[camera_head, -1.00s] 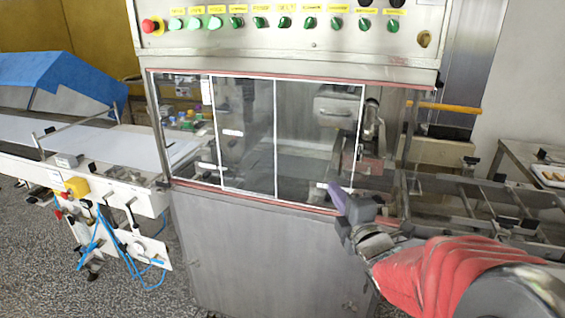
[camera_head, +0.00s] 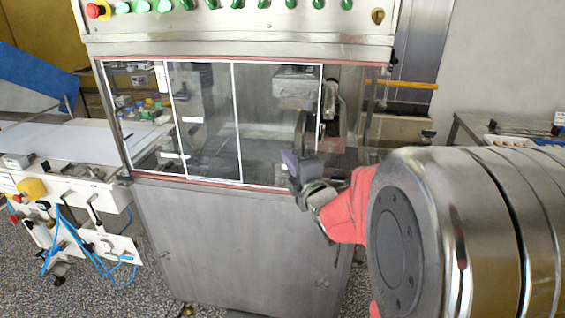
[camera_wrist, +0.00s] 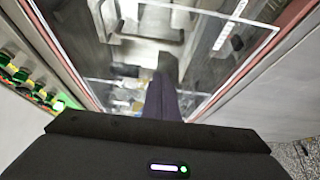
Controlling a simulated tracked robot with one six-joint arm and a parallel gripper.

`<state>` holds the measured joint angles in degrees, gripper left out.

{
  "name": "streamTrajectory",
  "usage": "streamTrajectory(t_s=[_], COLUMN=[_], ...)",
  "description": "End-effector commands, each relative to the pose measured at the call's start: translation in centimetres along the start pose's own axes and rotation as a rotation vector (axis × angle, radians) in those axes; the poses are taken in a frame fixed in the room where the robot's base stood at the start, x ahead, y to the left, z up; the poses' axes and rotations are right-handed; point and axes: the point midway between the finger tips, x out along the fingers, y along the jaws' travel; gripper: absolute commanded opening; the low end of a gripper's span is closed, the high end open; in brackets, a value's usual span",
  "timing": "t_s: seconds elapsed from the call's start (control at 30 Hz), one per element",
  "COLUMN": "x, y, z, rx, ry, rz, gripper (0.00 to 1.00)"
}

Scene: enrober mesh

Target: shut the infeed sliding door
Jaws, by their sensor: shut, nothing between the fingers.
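The infeed sliding door (camera_head: 236,120) is clear panes in thin white frames on the front of the steel machine (camera_head: 240,235). Its right white edge stands short of the opening's right post, and an uncovered gap (camera_head: 345,110) shows there. My gripper (camera_head: 290,160) has dark purple fingers, shut and empty. In the head view they overlap the lower right of the door; I cannot tell whether they touch it. In the wrist view the fingers (camera_wrist: 165,95) point into the machine, with a white-edged clear pane (camera_wrist: 235,45) to their right. The gripper hides part of the lower rail.
A panel of green buttons (camera_head: 240,4) and a red stop knob (camera_head: 98,10) sits above the door. A white conveyor (camera_head: 60,140) with blue hoses stands left. A table with trays (camera_head: 500,130) stands right, behind my arm.

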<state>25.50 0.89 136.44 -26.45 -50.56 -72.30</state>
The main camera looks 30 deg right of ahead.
Motion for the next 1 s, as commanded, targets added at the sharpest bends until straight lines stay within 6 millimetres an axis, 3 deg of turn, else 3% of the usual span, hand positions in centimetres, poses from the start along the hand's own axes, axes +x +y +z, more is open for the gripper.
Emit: streamTrajectory(t_s=[0.27, 0.7, 1.0], x=[3.1, 1.8, 1.7], y=[-0.1, 0.0, 0.0], z=[-0.1, 3.6, 3.8], rx=[0.001, 0.000, 0.000], ry=[0.001, -0.002, 0.000], rz=[-0.001, 0.000, -0.001], gripper=[0.00, 0.00, 0.00])
